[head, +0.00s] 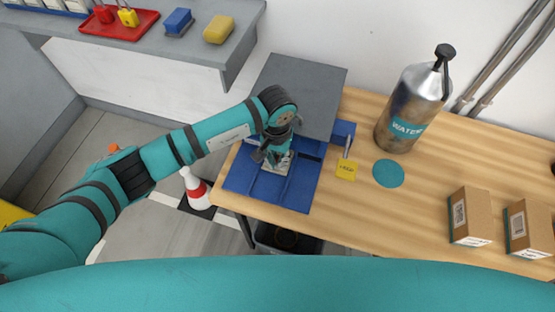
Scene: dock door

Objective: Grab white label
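A small white label (284,166) shows in the head view in the blue compartmented tray (238,180) on the wooden table. My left gripper (272,158) points down into the tray, right at the label, and covers part of it. The fingers are small and dark here, and I cannot tell whether they are open or shut, or whether they touch the label. My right gripper is not in view.
A grey panel (300,90) stands behind the tray. A yellow tag (346,170), a teal disc (388,173), a metal water bottle (405,110) and two cardboard boxes (466,218) (528,228) are to the right.

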